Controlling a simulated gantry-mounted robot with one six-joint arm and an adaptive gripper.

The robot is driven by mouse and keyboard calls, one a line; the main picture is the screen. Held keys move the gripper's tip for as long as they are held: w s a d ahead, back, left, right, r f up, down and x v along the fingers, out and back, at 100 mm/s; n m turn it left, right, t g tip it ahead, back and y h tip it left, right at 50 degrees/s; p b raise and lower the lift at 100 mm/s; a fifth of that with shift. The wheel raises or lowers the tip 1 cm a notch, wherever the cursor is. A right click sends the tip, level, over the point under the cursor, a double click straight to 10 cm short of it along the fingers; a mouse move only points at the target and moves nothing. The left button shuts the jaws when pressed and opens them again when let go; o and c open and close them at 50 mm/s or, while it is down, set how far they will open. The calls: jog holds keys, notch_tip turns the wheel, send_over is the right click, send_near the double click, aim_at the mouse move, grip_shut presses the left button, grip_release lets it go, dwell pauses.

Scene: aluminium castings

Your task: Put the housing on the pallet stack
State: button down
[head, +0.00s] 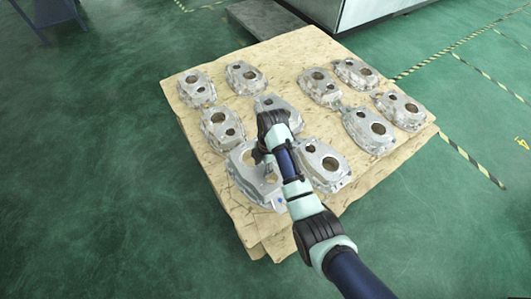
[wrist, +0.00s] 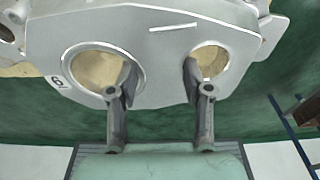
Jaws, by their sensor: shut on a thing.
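The housing (wrist: 225,80) in my gripper (wrist: 160,82) is a silvery aluminium casting with two round holes and a mark like a 6 beside the larger one. One finger of my gripper reaches into each hole, and the jaws are shut on the metal between them. In the head view this housing (head: 239,161) is at the front left of the pallet stack (head: 330,42), partly hidden by my arm. It looks larger than the others, as if raised. Pale wood shows through its holes in the wrist view. The pallet stack has a square wooden top.
Several similar housings stand in rows on the pallet, including one (head: 326,166) close to the right of my arm and one (head: 222,131) behind. Part of another (wrist: 10,25) shows at the wrist view's left edge. Green floor surrounds the stack; a metal cabinet (head: 360,10) stands behind.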

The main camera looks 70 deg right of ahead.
notch_tip(320, 180, down, 11)
jog(key=b, duration=0.4)
jog(key=shift+f, duration=0.15)
jog(key=shift+w, duration=0.1)
jog(key=shift+d, duration=0.1)
jog(key=c, duration=0.9)
grip_release()
jog(key=shift+f, duration=0.1)
jog(key=o, duration=0.4)
jog(key=r+p, duration=0.1)
jog(key=r, duration=0.3)
jog(key=d+r+p, duration=0.1)
jog(key=r+p, duration=0.1)
jog(key=r, duration=0.2)
jog(key=s+r+p, duration=0.1)
jog(key=r, duration=0.3)
jog(key=shift+d+r+p, duration=0.1)
jog(key=shift+d+p, duration=0.1)
jog(key=shift+p, duration=0.15)
